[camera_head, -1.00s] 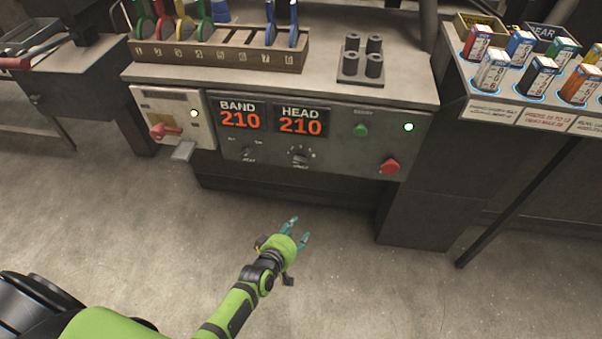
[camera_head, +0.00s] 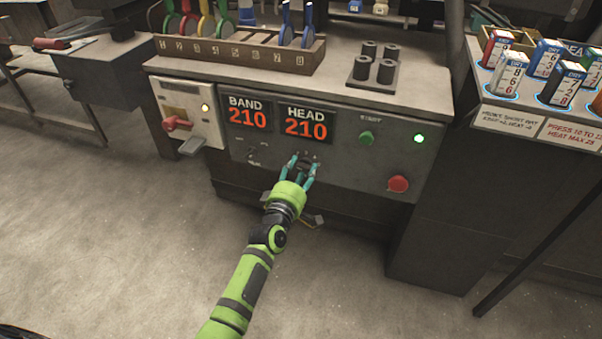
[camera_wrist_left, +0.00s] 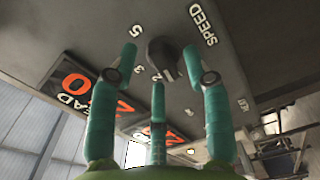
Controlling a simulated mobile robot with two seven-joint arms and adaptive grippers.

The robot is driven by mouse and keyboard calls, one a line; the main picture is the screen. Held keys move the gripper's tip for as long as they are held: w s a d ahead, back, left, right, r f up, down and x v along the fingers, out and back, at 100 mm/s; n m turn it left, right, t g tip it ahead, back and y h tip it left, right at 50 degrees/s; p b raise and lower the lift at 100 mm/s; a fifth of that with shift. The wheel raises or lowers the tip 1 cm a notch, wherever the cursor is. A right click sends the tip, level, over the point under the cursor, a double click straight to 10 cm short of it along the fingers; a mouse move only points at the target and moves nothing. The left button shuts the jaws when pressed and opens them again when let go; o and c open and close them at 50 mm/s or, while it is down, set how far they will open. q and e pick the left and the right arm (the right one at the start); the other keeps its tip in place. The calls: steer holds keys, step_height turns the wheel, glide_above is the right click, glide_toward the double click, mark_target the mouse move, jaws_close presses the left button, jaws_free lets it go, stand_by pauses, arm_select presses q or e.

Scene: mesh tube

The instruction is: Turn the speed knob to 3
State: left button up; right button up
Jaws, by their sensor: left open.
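The dark speed knob (camera_wrist_left: 164,52) sits on the grey control panel (camera_wrist_left: 225,45), beside the white SPEED label (camera_wrist_left: 203,25) in the left wrist view. Numerals such as 5, 3 and 2 stand around it; I cannot tell surely which one it points to. My left gripper (camera_wrist_left: 160,68) has its teal fingers spread around the knob, open; contact cannot be made out. In the head view the left gripper (camera_head: 301,170) is in front of the panel below the HEAD display (camera_head: 306,123) and partly hides the knob (camera_head: 304,160). My right gripper is not in view.
Left of the knob is a smaller selector (camera_head: 252,155). To the right are a green button (camera_head: 366,138), a lit green lamp (camera_head: 419,139) and a red button (camera_head: 398,184). A red-handled switch (camera_head: 177,123) is at the left. Both displays read 210.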

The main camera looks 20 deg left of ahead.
arm_select(q)
jaws_close()
